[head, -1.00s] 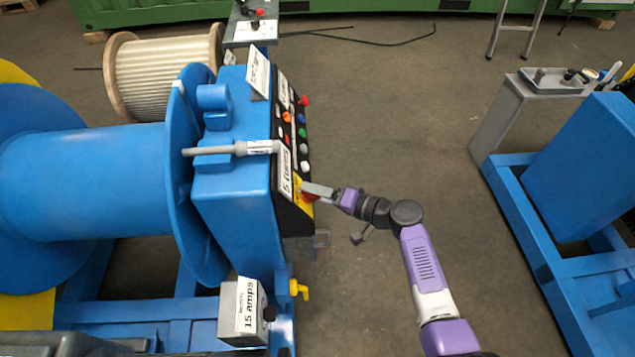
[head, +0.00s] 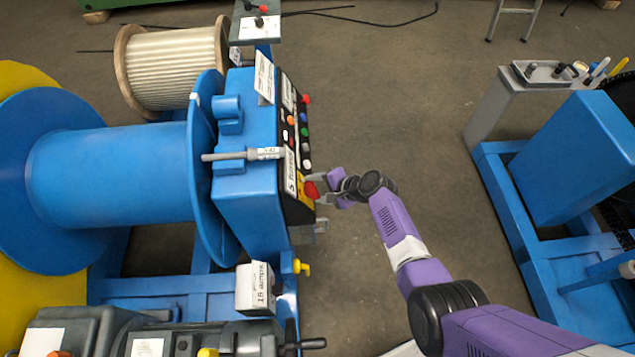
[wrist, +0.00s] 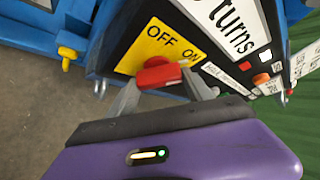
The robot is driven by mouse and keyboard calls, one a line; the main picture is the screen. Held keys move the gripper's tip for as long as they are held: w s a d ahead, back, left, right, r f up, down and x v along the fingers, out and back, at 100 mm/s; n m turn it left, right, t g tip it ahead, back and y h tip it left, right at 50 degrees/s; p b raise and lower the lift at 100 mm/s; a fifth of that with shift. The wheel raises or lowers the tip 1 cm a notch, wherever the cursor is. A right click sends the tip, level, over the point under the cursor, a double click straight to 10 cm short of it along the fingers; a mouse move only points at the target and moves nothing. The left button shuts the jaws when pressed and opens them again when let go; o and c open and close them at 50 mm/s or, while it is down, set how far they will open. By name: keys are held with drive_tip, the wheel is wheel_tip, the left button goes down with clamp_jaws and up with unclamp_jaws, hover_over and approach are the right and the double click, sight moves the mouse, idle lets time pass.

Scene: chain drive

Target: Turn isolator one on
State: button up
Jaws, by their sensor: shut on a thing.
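The isolator is a red rotary handle (wrist: 158,74) on a yellow plate (wrist: 150,45) marked OFF and ON, at the lower end of the black control panel. In the wrist view my gripper (wrist: 165,90) has a finger on each side of the red handle and is shut on it. The handle lies roughly crosswise between the fingers; its exact pointing is partly hidden. In the head view the red handle (head: 312,190) shows at the panel's lower corner, with my gripper (head: 318,190) at it. No number label for this isolator is readable.
The blue cabinet (head: 247,190) carries the panel with several coloured buttons (head: 304,132) above the handle. A blue machine (head: 575,160) stands right. Bare floor (head: 420,120) lies between.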

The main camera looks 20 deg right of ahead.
drive_tip(key=shift+m+g+p, duration=0.3)
drive_tip(key=shift+m+p, duration=0.1)
drive_tip(key=shift+m, duration=0.1)
drive_tip(key=o, duration=1.4)
drive_tip(key=shift+c, duration=0.2)
drive_tip(key=p+v, duration=0.1)
drive_tip(key=v, duration=0.6)
drive_tip(key=shift+s+d+r+p, duration=0.15)
drive_tip(key=shift+s+r+p, duration=0.05)
drive_tip(key=shift+r+p, duration=0.15)
